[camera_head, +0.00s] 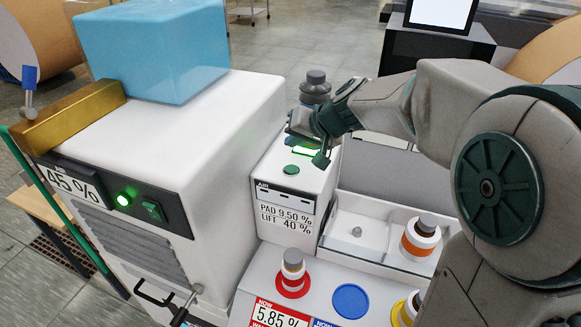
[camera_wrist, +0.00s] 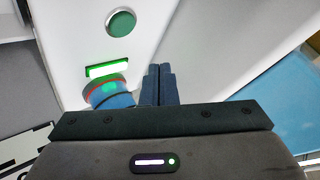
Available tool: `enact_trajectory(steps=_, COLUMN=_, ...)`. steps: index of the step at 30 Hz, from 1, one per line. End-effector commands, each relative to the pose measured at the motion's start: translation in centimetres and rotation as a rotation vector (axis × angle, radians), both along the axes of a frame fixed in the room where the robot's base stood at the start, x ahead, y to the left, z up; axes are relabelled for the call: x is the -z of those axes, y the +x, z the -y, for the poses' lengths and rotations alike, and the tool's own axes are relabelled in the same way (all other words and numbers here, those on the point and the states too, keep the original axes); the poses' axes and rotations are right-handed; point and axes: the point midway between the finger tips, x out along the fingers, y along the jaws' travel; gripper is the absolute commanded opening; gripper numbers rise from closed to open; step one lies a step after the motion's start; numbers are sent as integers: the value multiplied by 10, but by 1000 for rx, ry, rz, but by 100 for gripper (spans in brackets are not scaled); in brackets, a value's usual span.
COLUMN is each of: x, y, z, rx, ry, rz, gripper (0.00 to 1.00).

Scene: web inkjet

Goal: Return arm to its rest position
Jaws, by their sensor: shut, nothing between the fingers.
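My arm reaches in from the right in the head view. My gripper (camera_head: 322,158) is above the top of the white AIR unit (camera_head: 272,205), near its green button (camera_head: 291,170) and lit green strip (camera_head: 305,151). In the wrist view my gripper (camera_wrist: 160,70) shows its two fingers together with nothing between them. The green button (camera_wrist: 121,23) and the lit green strip (camera_wrist: 107,70) are ahead of the fingers. A blue cylinder with a red band (camera_wrist: 110,93) is left of the fingers. Whether the fingers touch the unit, I cannot tell.
A large white cabinet (camera_head: 215,130) with a light-blue block (camera_head: 150,48) on top stands at the left. A grey-capped bottle (camera_head: 316,84) stands behind my gripper. An orange-banded bottle (camera_head: 420,238) is under my arm at the right, and another bottle stands on a red ring (camera_head: 291,287).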

Motion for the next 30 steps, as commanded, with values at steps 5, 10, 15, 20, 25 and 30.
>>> enact_trajectory(steps=5, x=0, y=0, z=0, rx=0, ry=0, rz=0, gripper=0)
enact_trajectory(steps=10, x=0, y=0, z=0, rx=0, ry=0, rz=0, gripper=0)
enact_trajectory(steps=15, x=1, y=-16, z=8, rx=-6, ry=-27, rz=-16, gripper=0)
enact_trajectory(steps=20, x=11, y=-77, z=38, rx=-16, ry=-143, rz=-89, gripper=0)
enact_trajectory(steps=25, x=34, y=-156, z=86, rx=8, ry=-317, rz=-199, gripper=0)
enact_trajectory(steps=30, x=54, y=-215, z=126, rx=56, ry=-466, rz=-277, gripper=0)
